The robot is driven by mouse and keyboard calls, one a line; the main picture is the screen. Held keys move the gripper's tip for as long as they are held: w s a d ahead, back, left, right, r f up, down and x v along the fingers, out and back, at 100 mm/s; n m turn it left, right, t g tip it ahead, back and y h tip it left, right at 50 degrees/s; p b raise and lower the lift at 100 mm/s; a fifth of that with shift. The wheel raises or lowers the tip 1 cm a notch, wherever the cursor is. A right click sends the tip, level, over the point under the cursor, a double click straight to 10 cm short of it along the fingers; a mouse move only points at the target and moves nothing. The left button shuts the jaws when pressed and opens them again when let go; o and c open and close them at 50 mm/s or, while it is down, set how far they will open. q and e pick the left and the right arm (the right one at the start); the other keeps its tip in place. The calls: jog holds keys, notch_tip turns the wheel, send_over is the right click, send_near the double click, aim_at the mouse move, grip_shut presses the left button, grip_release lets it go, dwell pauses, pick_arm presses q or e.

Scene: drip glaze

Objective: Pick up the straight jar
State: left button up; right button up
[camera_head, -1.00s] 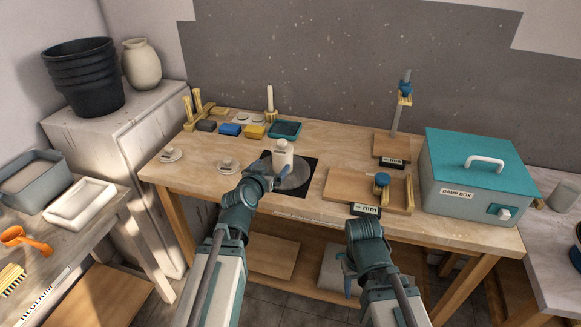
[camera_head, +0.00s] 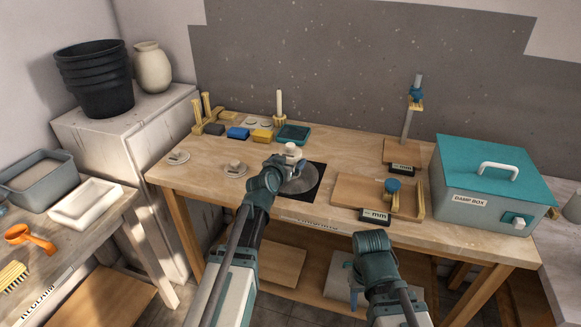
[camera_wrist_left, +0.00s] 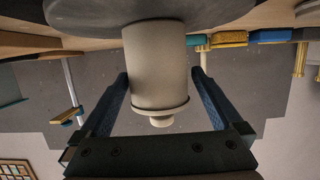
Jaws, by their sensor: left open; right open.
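The straight jar (camera_wrist_left: 158,62) is a pale, plain-sided cylinder with a flanged lid and small knob. It stands on a dark grey round turntable (camera_wrist_left: 215,14), which appears at the top of the upside-down left wrist view. In the head view the jar's pale top (camera_head: 292,149) shows behind my left gripper (camera_head: 287,163), which hides its lower part. In the left wrist view the open fingers of my left gripper (camera_wrist_left: 160,76) lie on either side of the jar, with a visible gap on the right. My right gripper (camera_head: 352,273) is low before the bench's front edge, away from the jar.
Blue and yellow blocks (camera_head: 262,136) and a teal tray (camera_head: 293,134) lie behind. A wooden board with a gauge (camera_head: 375,215) and the damp box (camera_head: 490,190) stand right.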

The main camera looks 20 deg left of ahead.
pick_arm(q)
jog(key=b+x, duration=0.1)
jog(key=x, duration=0.3)
jog(key=shift+w+d, duration=0.1)
jog(key=shift+w, duration=0.3)
jog(key=shift+s+r, duration=0.1)
jog(key=shift+c, duration=0.7)
jog(key=c, duration=1.2)
